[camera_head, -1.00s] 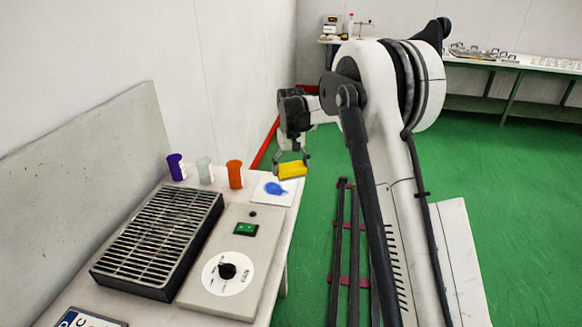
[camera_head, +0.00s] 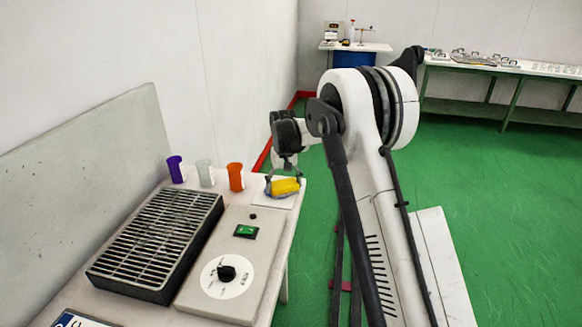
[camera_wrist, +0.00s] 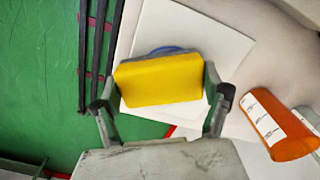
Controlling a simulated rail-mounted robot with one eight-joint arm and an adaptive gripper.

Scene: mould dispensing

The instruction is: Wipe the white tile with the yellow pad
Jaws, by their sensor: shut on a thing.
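The yellow pad (camera_head: 286,186) is held between the fingers of my gripper (camera_head: 283,183), which is shut on it. The pad is over the white tile (camera_head: 262,200) at the table's far right corner. In the wrist view the pad (camera_wrist: 158,82) covers much of the tile (camera_wrist: 190,40), and the gripper fingers (camera_wrist: 160,105) flank its sides. A blue patch (camera_wrist: 166,50) on the tile shows just past the pad's edge; the rest of it is hidden. I cannot tell whether the pad touches the tile.
An orange cup (camera_head: 236,177) stands close left of the tile, with a clear cup (camera_head: 206,173) and a purple cup (camera_head: 176,169) beyond. A grated black box (camera_head: 160,245) and a grey control unit (camera_head: 225,270) fill the nearer table. Green floor lies right.

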